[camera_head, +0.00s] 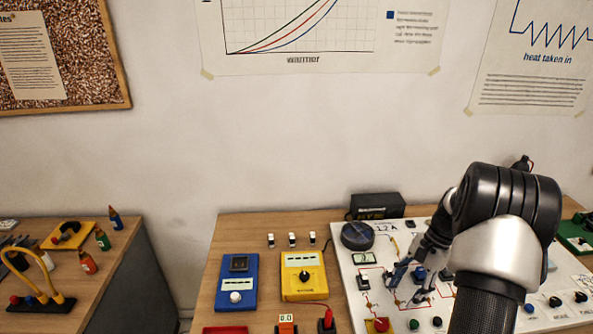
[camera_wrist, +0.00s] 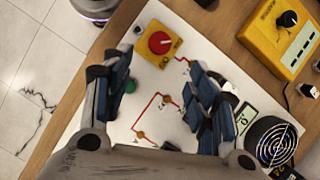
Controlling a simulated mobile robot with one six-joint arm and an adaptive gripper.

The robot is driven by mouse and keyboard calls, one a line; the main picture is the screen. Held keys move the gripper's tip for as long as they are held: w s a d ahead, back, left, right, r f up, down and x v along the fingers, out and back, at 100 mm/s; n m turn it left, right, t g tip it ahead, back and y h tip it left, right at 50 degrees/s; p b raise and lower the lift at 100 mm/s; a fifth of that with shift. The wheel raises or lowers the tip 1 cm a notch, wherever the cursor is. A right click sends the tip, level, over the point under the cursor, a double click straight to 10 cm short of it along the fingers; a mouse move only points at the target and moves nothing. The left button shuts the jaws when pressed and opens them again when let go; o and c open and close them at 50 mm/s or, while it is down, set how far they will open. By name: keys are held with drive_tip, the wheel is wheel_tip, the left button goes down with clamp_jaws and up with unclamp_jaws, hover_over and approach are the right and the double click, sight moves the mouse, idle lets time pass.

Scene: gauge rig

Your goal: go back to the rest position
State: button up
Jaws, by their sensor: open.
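My gripper (camera_head: 405,284) is low over the white circuit board (camera_head: 349,285) on the right of the bench. In the wrist view my gripper (camera_wrist: 158,80) is open, with its blue-padded fingers apart and nothing between them but the board (camera_wrist: 185,25) and its red traces. A red knob on a yellow base (camera_wrist: 160,42) lies beyond the fingertips; it also shows at the lower edge of the head view (camera_head: 378,325). Whether the fingers touch the board cannot be told. My arm hides part of the board.
A round black fan (camera_head: 357,236) and a small display (camera_head: 363,258) are on the board. A black box (camera_head: 377,205) stands behind. A yellow meter (camera_head: 304,290) and a blue device (camera_head: 236,278) stand left. A second table (camera_head: 120,240) holds bottles. The space above is clear.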

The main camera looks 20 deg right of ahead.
drive_tip(key=s+a+r+n+t+h+b, duration=0.25)
drive_tip(key=a+r+n, duration=0.55)
drive_tip(key=a+r, duration=0.9)
drive_tip(key=s+a+n+t+h+b, duration=0.2)
drive_tip(key=s+a+n, duration=0.6)
drive_tip(key=s+a, duration=0.4)
drive_tip(key=shift+s+t, duration=0.45)
drive_tip(key=shift+s, duration=0.55)
drive_tip(key=shift+c, duration=0.5)
